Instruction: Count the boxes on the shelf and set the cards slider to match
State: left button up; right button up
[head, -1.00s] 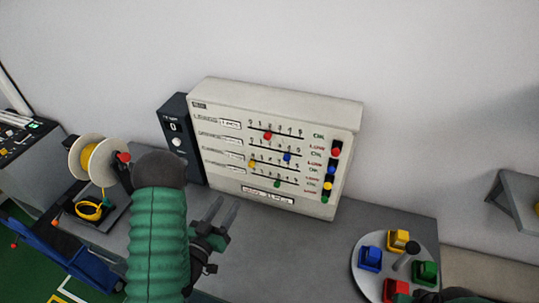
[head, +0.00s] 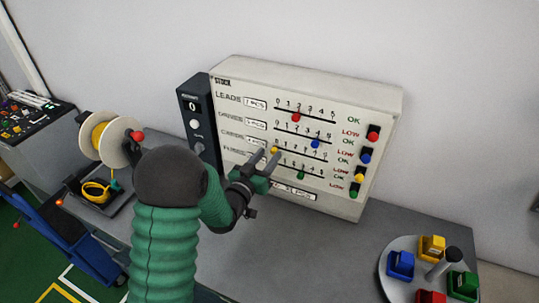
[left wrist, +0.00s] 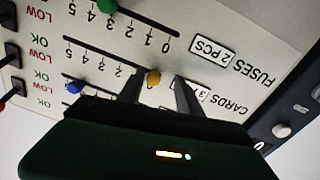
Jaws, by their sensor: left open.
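The stock panel (head: 235,125) stands on the grey bench, with rows of sliders on numbered scales. The cards slider has a yellow knob (head: 274,150), also in the left wrist view (left wrist: 153,78), near the 0 end of its scale. My left gripper (head: 268,153) is open at the cards row. In the left wrist view its fingers (left wrist: 158,77) stand on either side of the yellow knob; I cannot tell whether they touch it. The cards label (left wrist: 222,105) is partly hidden by a finger. No shelf of boxes is in view. My right gripper is not in view.
Other knobs are red (head: 296,117), blue (head: 316,143) and green (head: 300,174). A dark counter unit (head: 192,125) stands left of the panel. A cable spool (head: 103,140) is at the left. A round tray (head: 391,278) with coloured blocks stands at the right.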

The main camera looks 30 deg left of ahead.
pick_arm(q)
jog(key=shift+w+d+r, duration=0.15)
jog(key=shift+w+d, duration=0.35)
jog(key=shift+d, duration=0.25)
jog(key=shift+c, duration=0.8)
jog(key=c, duration=0.5)
jog(key=shift+a, duration=0.15)
jog(key=shift+c, duration=1)
jog(key=shift+a, duration=0.35)
grip_shut()
jog(key=shift+d, duration=0.25)
jog(key=shift+f, duration=0.2)
